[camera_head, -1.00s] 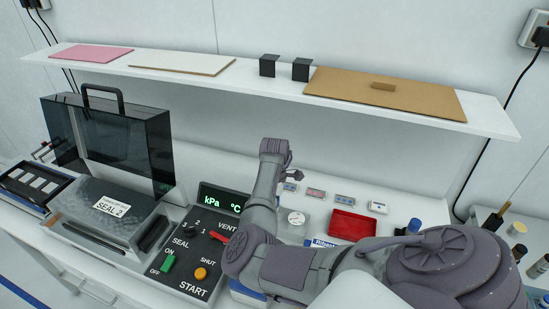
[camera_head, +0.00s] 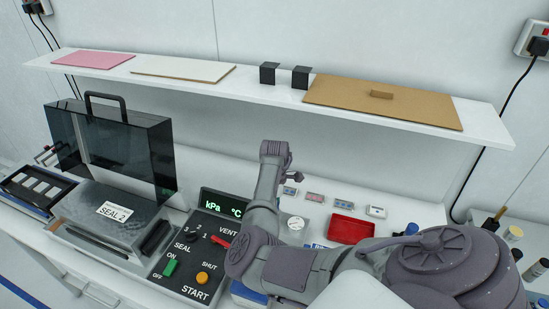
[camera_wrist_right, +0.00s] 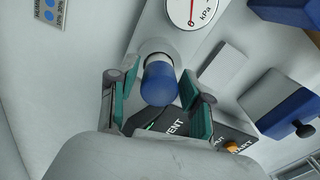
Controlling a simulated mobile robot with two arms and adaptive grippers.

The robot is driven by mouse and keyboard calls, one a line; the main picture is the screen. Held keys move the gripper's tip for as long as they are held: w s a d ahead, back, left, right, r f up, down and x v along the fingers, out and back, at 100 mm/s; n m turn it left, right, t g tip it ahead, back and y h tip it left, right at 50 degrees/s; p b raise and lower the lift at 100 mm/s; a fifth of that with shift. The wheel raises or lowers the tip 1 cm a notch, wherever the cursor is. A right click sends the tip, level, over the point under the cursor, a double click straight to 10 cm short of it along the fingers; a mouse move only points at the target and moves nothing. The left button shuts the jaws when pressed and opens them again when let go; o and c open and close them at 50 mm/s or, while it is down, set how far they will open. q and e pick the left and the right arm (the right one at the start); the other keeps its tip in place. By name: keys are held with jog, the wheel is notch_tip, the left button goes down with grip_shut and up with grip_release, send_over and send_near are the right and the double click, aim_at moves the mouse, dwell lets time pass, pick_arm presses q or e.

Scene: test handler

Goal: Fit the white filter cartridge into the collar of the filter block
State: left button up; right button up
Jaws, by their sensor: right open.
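In the right wrist view my right gripper (camera_wrist_right: 158,85) is open. Its teal-padded fingers stand on either side of a blue cylinder (camera_wrist_right: 160,84), which has a pale ring at its far end. That end meets a light grey block (camera_wrist_right: 165,35) with a round kPa gauge (camera_wrist_right: 196,8). I cannot tell whether the pads touch the cylinder. I cannot make out a white cartridge for certain. In the head view my right arm hides part of the bench, and the gripper's fingers cannot be made out there. My left gripper is not in view.
The control panel (camera_head: 190,262) with switches lies left of my arm, beside the SEAL 2 machine (camera_head: 110,215) with its raised dark lid. A red tray (camera_head: 350,229) and several small parts lie right of the arm. A shelf (camera_head: 250,88) runs along the wall above.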

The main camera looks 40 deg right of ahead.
jog(key=shift+r, duration=0.1)
jog(key=o, duration=0.6)
notch_tip(320, 180, up, 12)
jog(key=shift+w, duration=0.1)
dwell(0.4)
dwell(0.5)
